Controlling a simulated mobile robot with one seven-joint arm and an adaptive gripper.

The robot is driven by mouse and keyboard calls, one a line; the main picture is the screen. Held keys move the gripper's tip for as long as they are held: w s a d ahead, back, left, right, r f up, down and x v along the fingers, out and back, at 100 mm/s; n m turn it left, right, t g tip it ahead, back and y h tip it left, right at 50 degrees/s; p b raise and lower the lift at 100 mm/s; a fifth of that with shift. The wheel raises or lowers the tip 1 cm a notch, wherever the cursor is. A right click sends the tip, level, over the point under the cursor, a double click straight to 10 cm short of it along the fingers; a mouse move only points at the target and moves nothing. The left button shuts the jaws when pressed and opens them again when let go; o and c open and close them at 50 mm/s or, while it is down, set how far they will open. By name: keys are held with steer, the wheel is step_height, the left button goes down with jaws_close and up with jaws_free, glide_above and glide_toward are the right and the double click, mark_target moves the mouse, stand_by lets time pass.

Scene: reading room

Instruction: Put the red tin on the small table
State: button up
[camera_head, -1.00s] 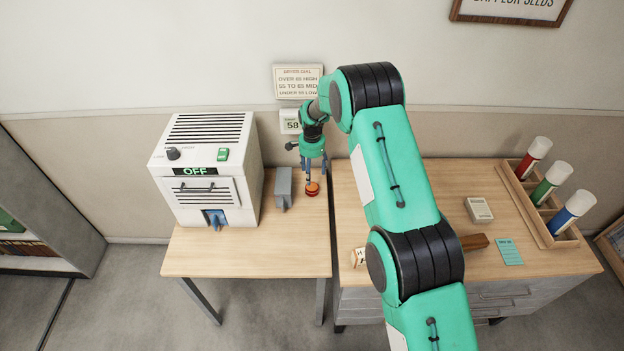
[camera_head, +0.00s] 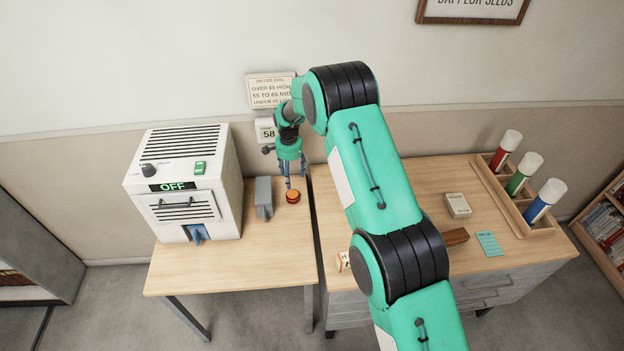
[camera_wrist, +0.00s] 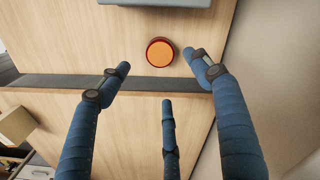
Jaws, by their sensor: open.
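The red tin, low and round with an orange top (camera_head: 293,196), sits flat on the small table (camera_head: 235,272), between a grey block and the table's right edge. In the wrist view the tin (camera_wrist: 160,52) stands clear of all three fingers, near the level of the left and right tips. My gripper (camera_head: 291,181) is open and empty, just above and behind the tin in the head view. It also shows in the wrist view (camera_wrist: 158,76), with its blue fingers spread.
A white machine reading OFF (camera_head: 185,185) and the grey block (camera_head: 264,197) stand left of the tin. Right of a narrow gap, a wider cabinet top (camera_head: 440,185) bears a rack (camera_head: 515,205) of red, green and blue tubes. The small table's front is clear.

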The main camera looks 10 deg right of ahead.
steer(key=s+d+r+n, duration=0.1)
steer(key=s+d+r, duration=0.1)
steer(key=r, duration=0.5)
steer(key=s+d+r+t, duration=0.1)
steer(key=s+d+r, duration=0.1)
steer(key=r, duration=0.6)
steer(key=s+d+r+n, duration=0.1)
steer(key=s+d+r, duration=0.15)
steer(key=r, duration=0.45)
steer(key=s+d+r+n+t, duration=0.1)
steer(key=s+d+r, duration=0.2)
steer(key=s+r, duration=0.45)
steer(key=s+d+r+n+t, duration=0.1)
steer(key=s+d+r, duration=0.1)
steer(key=s+r, duration=0.5)
steer(key=s+d+r+n+t, duration=0.1)
steer(key=s+d+r, duration=0.2)
steer(key=s+r, duration=0.35)
steer(key=s+d+r+n, duration=0.1)
steer(key=s+d+r, duration=0.2)
steer(key=s, duration=0.7)
steer(key=s+d+n, duration=0.1)
steer(key=s, duration=0.8)
steer(key=s+d+f+n+t, duration=0.1)
steer(key=s+n, duration=0.1)
steer(key=s, duration=0.7)
steer(key=shift+s+d+f+t, duration=0.25)
steer(key=shift+t, duration=0.05)
